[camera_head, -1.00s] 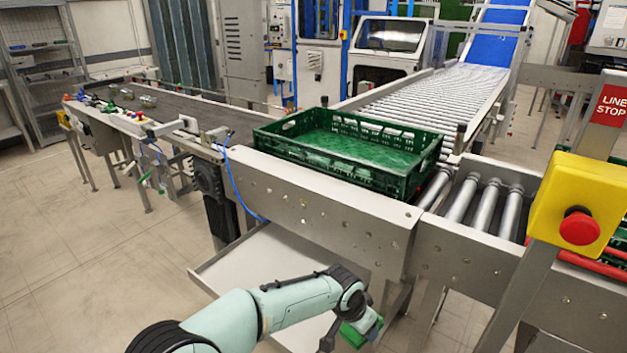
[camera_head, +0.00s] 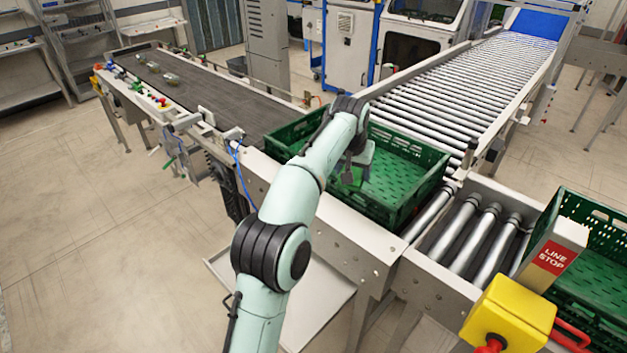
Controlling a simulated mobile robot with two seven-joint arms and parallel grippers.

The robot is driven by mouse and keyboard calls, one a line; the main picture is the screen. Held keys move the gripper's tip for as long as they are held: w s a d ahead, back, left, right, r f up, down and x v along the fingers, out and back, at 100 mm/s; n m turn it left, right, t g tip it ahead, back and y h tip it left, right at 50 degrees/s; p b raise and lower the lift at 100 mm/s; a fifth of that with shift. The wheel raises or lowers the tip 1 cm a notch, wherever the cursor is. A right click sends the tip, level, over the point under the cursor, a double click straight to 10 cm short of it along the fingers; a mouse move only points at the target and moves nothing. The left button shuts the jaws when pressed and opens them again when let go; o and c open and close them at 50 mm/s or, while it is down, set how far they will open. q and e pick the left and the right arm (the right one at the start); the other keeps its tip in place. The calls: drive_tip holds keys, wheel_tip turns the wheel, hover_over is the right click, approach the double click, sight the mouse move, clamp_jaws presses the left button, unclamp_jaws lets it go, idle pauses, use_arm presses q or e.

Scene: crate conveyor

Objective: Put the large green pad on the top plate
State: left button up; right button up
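My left arm reaches up from the bottom of the head view. Its gripper (camera_head: 357,168) is over the near left part of a green crate (camera_head: 424,197) on the conveyor. A bright green piece (camera_head: 349,179), seemingly the large green pad, shows at the fingers. It looks held, but the wrist partly hides it and its colour blends with the crate floor. I cannot tell whether it touches the crate. I cannot make out which surface is the top plate. My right gripper is not in view.
A second green crate (camera_head: 592,290) stands at the right, behind the yellow line-stop box (camera_head: 507,318). A pale tray (camera_head: 318,305) sits below the conveyor. The dark belt (camera_head: 222,98) carries small items at its far end. The roller track (camera_head: 452,82) is clear.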

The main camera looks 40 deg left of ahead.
use_arm(q)
drive_tip(key=b, duration=0.3)
hover_over(346, 228)
drive_tip(key=s, duration=0.1)
drive_tip(key=f, duration=1.3)
drive_tip(key=shift+s+d+f, duration=0.15)
drive_tip(key=shift+s+d, duration=0.05)
drive_tip(key=shift+w+f, duration=0.15)
drive_tip(key=shift+f, duration=0.45)
wheel_tip(346, 228, down, 5)
drive_tip(key=shift+r+b, duration=0.1)
drive_tip(key=shift+b, duration=0.5)
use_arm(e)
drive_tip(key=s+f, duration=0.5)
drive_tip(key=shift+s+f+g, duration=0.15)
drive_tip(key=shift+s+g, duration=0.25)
use_arm(q)
drive_tip(key=shift+f, duration=0.25)
drive_tip(key=o, duration=0.9)
drive_tip(key=shift+o, duration=0.2)
drive_tip(key=shift+r, duration=0.1)
drive_tip(key=shift+r, duration=0.3)
drive_tip(key=v, duration=1.1)
drive_tip(key=shift+r, duration=0.35)
